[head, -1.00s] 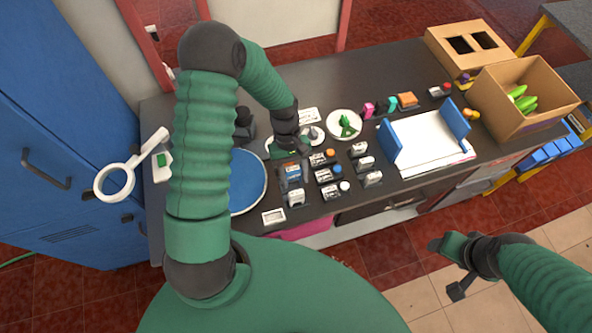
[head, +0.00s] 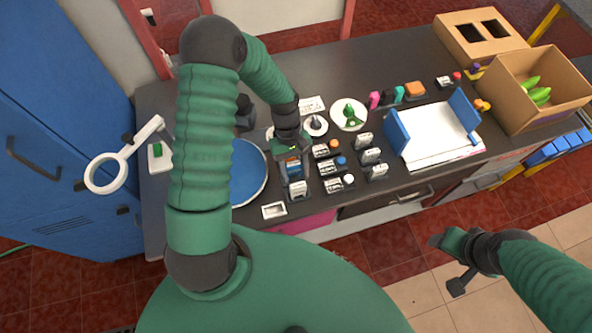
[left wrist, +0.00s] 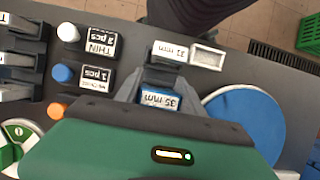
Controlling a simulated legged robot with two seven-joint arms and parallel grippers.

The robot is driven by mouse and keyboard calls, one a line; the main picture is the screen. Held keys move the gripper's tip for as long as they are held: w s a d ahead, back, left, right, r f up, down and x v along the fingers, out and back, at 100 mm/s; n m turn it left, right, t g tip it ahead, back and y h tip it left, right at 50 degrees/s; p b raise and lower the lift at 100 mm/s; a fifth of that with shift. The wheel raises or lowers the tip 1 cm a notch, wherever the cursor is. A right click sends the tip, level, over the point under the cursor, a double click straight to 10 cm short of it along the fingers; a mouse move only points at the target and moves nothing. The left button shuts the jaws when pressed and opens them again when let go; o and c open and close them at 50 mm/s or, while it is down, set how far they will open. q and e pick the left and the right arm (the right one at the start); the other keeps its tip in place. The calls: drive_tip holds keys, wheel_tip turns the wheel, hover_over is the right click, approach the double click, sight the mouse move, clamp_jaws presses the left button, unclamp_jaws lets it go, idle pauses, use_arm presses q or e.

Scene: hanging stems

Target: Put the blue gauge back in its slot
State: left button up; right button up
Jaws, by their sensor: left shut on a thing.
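The blue gauge (head: 294,169) stands on the dark counter with a white label on top. In the left wrist view the blue gauge (left wrist: 160,98) reads 35 mm. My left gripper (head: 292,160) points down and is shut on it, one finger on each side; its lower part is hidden. A block marked 32 mm (left wrist: 170,50) stands just beyond it, beside a small white-rimmed rectangular recess (left wrist: 208,57). The recess also shows in the head view (head: 274,210). Which slot belongs to the gauge I cannot tell. My right gripper (head: 446,264) is open and empty, off the counter's front.
A blue round plate (head: 248,180) lies left of the gauge. Several labelled blocks with orange, blue and white knobs (head: 335,168) stand close on the right. A blue-ended rack (head: 430,130) and an open cardboard box (head: 555,110) are further right.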

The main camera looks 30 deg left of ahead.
use_arm(q)
drive_tip(key=shift+a+f, duration=0.5)
drive_tip(key=shift+d+f+b, duration=0.4)
drive_tip(key=shift+f+b, duration=0.15)
drive_tip(key=o, duration=0.9)
drive_tip(key=shift+c, duration=0.2)
drive_tip(key=o, duration=0.5)
drive_tip(key=shift+a, duration=0.15)
drive_tip(key=shift+c, duration=0.2)
drive_tip(key=shift+a+f, duration=0.1)
use_arm(e)
drive_tip(key=shift+a+f, duration=0.35)
drive_tip(key=shift+f, duration=0.2)
